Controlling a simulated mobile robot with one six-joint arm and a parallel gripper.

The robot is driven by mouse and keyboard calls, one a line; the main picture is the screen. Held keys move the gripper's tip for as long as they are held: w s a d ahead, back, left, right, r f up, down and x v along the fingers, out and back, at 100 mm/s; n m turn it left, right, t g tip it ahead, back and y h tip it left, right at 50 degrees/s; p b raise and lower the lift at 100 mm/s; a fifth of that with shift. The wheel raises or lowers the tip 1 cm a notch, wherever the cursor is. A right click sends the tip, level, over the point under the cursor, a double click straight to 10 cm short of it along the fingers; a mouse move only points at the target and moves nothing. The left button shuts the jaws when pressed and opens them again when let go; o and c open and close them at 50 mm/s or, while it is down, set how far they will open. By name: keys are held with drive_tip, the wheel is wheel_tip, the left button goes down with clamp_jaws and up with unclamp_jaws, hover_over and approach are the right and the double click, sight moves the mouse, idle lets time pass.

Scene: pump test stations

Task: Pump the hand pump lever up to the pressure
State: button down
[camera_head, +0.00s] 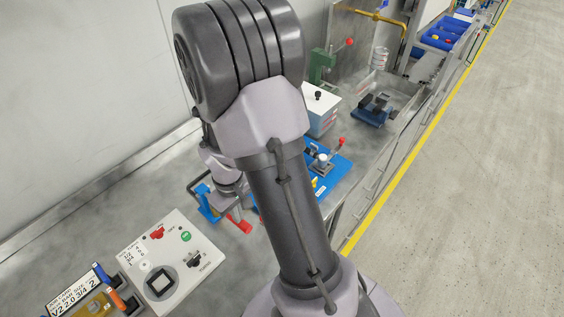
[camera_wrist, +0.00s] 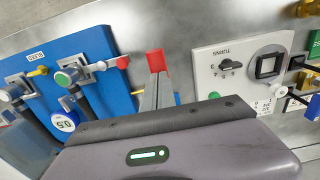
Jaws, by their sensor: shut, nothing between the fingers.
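The hand pump appears as a blue body (camera_head: 207,203) on the bench left of my arm in the head view, with a red lever grip (camera_head: 240,223) reaching toward the bench front. In the wrist view the red grip (camera_wrist: 155,60) shows just beyond my fingertips, and a blue strip (camera_wrist: 177,98) shows beside my fingers. My gripper (camera_wrist: 157,77) is shut and empty, its grey fingers pointing at the grip. I cannot tell whether they touch it. Much of the pump is hidden behind my gripper and arm.
A white panel (camera_head: 170,265) with a dark square socket and knobs lies nearby. On the other side a blue board (camera_wrist: 98,45) carries valves, a red-ended handle (camera_wrist: 122,62) and a round tag (camera_wrist: 65,122) reading 0.5.

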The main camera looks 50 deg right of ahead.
wheel_tip(320, 180, up, 8)
drive_tip(key=p, duration=0.6)
drive_tip(key=shift+r, duration=0.2)
drive_tip(key=shift+f, duration=0.15)
drive_tip(key=shift+f+b, duration=3.95)
drive_tip(key=shift+f, duration=0.45)
wheel_tip(320, 180, up, 9)
drive_tip(key=p, duration=0.7)
wheel_tip(320, 180, up, 5)
drive_tip(key=p, duration=0.4)
